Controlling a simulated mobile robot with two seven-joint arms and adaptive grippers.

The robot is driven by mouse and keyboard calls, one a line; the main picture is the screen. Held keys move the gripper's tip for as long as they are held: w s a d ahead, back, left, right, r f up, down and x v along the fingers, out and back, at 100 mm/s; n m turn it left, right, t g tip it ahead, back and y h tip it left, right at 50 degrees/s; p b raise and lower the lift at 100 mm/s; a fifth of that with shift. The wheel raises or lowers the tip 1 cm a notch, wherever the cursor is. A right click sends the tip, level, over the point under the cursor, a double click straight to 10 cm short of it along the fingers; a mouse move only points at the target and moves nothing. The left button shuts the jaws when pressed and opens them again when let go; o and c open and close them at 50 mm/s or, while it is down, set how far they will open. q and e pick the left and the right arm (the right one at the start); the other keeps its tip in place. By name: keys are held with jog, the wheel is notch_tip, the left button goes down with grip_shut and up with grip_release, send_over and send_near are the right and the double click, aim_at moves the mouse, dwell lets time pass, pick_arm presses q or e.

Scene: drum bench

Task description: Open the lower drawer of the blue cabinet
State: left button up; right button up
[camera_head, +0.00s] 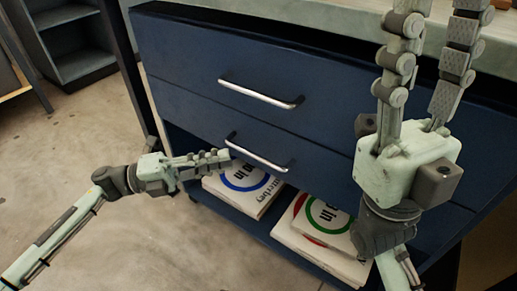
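The blue cabinet (185,51) fills the middle of the head view, with two drawer fronts, one above the other. The lower drawer (330,152) looks closed and has a curved silver handle (262,159). My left gripper (224,156) comes in from the left, its fingertips by the left end of that handle. Its fingers are seen edge-on and overlap, so their spacing and any contact with the handle are unclear. My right gripper (437,18) is raised at the right, in front of the cabinet, fingers pointing up and apart, with nothing between them.
The upper drawer has its own silver handle (262,96). An open shelf below the drawers holds white boxes, one with a blue ring (243,184) and one with a green ring (325,222). A grey worktop (330,22) lies above. The floor (100,140) at left is clear.

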aim_at(251, 152)
pick_arm(q)
jog(key=d, duration=0.4)
jog(key=w+d+r, duration=0.1)
jog(key=d, duration=0.2)
grip_shut()
